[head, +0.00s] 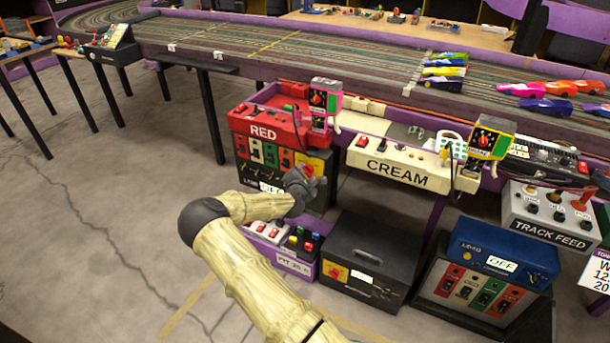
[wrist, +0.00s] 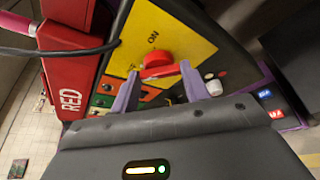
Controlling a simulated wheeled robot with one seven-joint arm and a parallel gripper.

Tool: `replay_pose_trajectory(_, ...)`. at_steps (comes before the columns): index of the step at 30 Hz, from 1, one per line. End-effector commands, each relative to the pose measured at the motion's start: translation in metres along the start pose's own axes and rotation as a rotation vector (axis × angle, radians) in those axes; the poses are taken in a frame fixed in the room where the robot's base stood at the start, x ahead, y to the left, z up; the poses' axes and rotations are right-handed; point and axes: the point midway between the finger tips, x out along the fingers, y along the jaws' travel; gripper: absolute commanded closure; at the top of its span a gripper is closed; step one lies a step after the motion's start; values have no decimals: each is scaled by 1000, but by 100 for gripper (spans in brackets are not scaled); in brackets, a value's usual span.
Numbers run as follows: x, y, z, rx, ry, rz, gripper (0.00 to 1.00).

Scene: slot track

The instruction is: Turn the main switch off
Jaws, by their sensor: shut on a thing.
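The main switch is a red rotary knob (wrist: 157,60) on a yellow plate (wrist: 178,25) marked ON in the wrist view. My gripper (wrist: 160,72) has its two purple fingers on either side of the knob's red handle and is shut on it. In the head view my gripper (head: 302,180) is at the right front of the black box under the red RED unit (head: 265,122). A bit of red shows at its fingertips there. My gripper hides most of the switch in that view, and any OFF mark on the plate is hidden.
A dark cable (wrist: 60,52) crosses the wrist view at upper left. A purple switch box (head: 278,255) and a black box (head: 362,262) stand below my gripper. The CREAM unit (head: 398,165) is to the right. Open floor (head: 110,200) lies to the left.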

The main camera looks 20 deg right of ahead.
Motion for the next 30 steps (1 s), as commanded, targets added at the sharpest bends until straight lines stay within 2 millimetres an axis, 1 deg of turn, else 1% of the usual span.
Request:
replay_pose_trajectory(1,-1,-3,-4,-5,6,-6,77)
replay_pose_trajectory(5,-1,-3,-4,-5,6,-6,77)
replay_pose_trajectory(6,-1,-3,-4,-5,6,-6,47)
replay_pose_trajectory(8,0,-3,-3,-4,5,-5,35)
replay_pose_trajectory(9,0,-2,-3,-3,5,-4,33)
replay_pose_trajectory(17,-1,-1,-1,-1,2,-1,33)
replay_pose_trajectory(20,-4,0,-1,-1,2,-1,33)
replay_pose_trajectory(23,-12,1,-1,0,2,0,33)
replay_pose_trajectory(26,-26,1,0,-1,3,-1,33)
replay_pose_trajectory(30,-51,2,0,-1,2,-1,33)
